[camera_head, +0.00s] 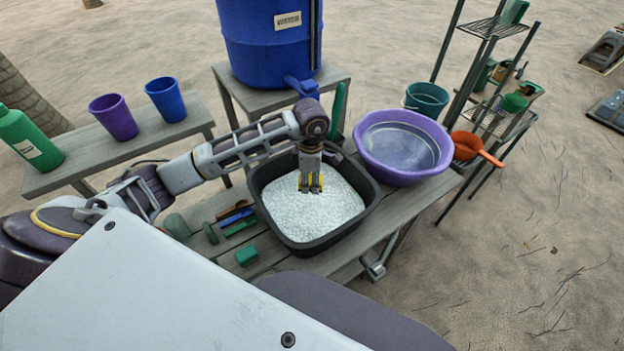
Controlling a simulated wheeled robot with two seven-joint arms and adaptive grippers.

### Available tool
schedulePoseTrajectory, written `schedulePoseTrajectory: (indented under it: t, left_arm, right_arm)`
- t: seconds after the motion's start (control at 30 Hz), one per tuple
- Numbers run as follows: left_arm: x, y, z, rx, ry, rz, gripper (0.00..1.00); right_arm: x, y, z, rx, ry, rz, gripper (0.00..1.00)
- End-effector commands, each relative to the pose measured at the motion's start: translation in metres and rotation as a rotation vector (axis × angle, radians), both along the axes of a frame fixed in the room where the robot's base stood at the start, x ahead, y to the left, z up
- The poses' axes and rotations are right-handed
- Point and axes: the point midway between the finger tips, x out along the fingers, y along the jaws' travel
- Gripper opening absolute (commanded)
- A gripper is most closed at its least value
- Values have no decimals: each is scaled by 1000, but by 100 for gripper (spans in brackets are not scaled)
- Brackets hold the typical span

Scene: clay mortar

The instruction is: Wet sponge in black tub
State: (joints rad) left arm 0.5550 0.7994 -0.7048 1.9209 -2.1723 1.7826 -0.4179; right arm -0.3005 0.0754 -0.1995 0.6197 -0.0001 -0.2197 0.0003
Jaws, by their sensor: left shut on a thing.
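The black tub (262,203) stands on the wooden table and is filled with a white, foamy-looking or grainy mass (335,208). My left gripper (310,184) points straight down over the middle of the tub, at or just above the white surface. It is shut on a small yellow thing, seemingly the sponge (317,185), mostly hidden by the fingers. Whether the sponge touches the white mass, or is wet, I cannot tell. My right gripper is not in view.
A purple basin (436,125) of liquid stands right of the tub. Several small tools (236,217) and a green block (247,255) lie left of it. A blue barrel (268,45) stands behind. Purple (114,118) and blue (166,100) cups stand on a bench; a wire rack (490,110) is at right.

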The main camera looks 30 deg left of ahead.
Motion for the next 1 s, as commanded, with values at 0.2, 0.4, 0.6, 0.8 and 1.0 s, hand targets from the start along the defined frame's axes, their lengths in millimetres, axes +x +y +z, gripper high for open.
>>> schedulePoseTrajectory:
  t: [0.2,0.4,0.6,0.8,1.0]
  left_arm:
    - [-1,2,0,-1,0,179,23]
    - [-2,3,0,0,-1,344,23]
    - [-3,4,0,0,-1,500,23]
    - [-3,4,0,0,0,606,23]
    - [-3,4,0,0,0,643,23]
  right_arm:
    - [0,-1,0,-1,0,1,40]
    - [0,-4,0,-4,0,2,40]
    - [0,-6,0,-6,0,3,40]
    - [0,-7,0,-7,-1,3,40]
    - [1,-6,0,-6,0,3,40]
